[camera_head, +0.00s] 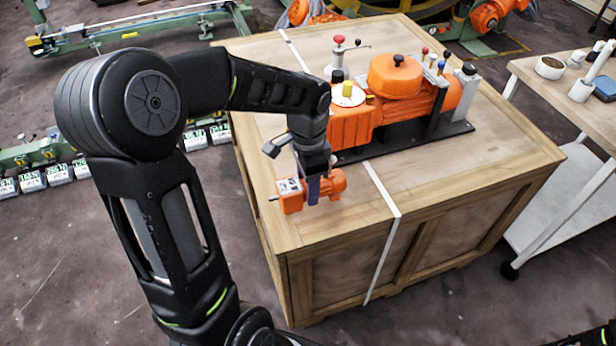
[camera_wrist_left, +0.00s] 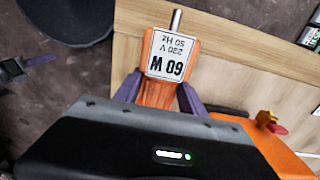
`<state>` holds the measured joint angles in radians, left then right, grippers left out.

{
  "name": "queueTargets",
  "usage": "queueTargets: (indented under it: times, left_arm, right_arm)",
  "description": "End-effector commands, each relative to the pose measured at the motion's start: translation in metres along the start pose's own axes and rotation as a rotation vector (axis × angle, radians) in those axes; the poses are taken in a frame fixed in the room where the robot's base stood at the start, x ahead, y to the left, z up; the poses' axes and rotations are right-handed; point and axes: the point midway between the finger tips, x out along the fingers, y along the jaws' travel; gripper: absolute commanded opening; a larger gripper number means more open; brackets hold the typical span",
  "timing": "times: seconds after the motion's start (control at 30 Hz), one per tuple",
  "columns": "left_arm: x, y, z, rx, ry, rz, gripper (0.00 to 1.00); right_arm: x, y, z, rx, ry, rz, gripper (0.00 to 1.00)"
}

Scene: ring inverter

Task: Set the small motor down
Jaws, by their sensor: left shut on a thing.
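The small motor (camera_head: 292,194) is orange with a white label and a thin metal shaft pointing left. It is at the front left part of the wooden crate's top (camera_head: 450,185) in the head view; I cannot tell whether it touches the wood. My left gripper (camera_head: 314,188) comes down on it from above and is shut on it. In the left wrist view the motor's label (camera_wrist_left: 172,56) reads 60 W, and the purple fingers sit on both sides of its body. The motor's far end is hidden behind the gripper body there.
A large orange machine (camera_head: 400,78) on a dark base stands behind and right of the motor. A white strap (camera_head: 381,188) crosses the crate top. A table (camera_head: 570,85) with small items stands at the right. The crate's front right top is clear.

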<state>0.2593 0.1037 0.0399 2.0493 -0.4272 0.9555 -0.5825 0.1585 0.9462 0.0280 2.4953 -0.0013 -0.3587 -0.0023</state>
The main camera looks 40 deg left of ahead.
Motion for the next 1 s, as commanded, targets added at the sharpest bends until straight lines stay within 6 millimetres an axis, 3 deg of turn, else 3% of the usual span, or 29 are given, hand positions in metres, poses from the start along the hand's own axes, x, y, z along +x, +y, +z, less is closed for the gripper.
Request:
queueTargets:
  times: [0.3, 0.63, 1.0]
  left_arm:
    - [0.0, -0.001, -0.001, 0.0, 0.004, -0.004, 0.0]
    - [0.034, 0.0, -0.001, 0.001, 0.003, -0.002, 0.0]
    - [0.037, -0.001, -0.001, 0.0, 0.004, -0.004, 0.0]
  right_arm:
    - [0.0, 0.0, 0.0, 0.0, 0.0, 0.0, 0.0]
    - [0.003, 0.001, 0.0, 0.0, 0.0, 0.0, 0.0]
    - [0.004, 0.002, 0.0, 0.0, 0.0, 0.0, 0.0]
